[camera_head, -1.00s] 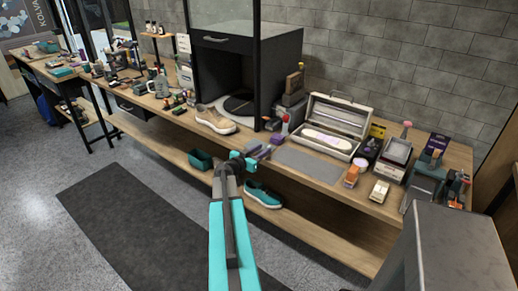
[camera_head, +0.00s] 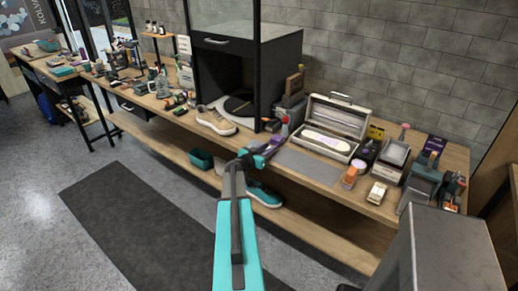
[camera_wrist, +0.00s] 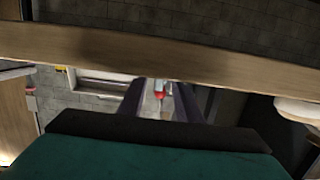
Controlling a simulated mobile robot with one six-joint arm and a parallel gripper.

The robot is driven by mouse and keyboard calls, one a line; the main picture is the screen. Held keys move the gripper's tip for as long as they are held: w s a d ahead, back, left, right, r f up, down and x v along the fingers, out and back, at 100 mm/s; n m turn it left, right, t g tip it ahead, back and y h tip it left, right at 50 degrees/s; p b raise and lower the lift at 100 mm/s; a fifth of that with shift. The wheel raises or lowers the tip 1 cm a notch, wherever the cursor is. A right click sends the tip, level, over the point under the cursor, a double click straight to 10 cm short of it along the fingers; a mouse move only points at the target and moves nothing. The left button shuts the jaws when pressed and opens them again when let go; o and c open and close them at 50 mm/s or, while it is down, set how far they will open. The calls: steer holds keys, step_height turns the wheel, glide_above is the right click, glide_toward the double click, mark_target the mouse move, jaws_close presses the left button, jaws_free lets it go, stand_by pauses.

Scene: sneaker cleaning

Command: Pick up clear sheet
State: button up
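I cannot clearly make out a clear sheet. A flat grey rectangular sheet or mat (camera_head: 310,166) lies on the bench in front of the open case; I cannot tell if it is the clear sheet. My gripper (camera_head: 274,144) is at the bench's front edge, just left of this mat. In the wrist view its two dark fingers (camera_wrist: 159,100) stand apart with nothing visibly held between them. A red-tipped bottle shows in the gap, beyond the fingers.
The wooden bench edge (camera_wrist: 190,62) crosses the wrist view. An open light case (camera_head: 330,128), a red-topped bottle (camera_head: 285,124), a tan sneaker (camera_head: 215,121) and an orange-labelled jar (camera_head: 349,178) stand on the bench. A teal shoe (camera_head: 263,195) is on the lower shelf.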

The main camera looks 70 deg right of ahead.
stand_by(0.6)
jaws_close()
steer(key=shift+r, duration=0.1)
steer(key=shift+r+b, duration=1.7)
steer(key=shift+r, duration=3.2)
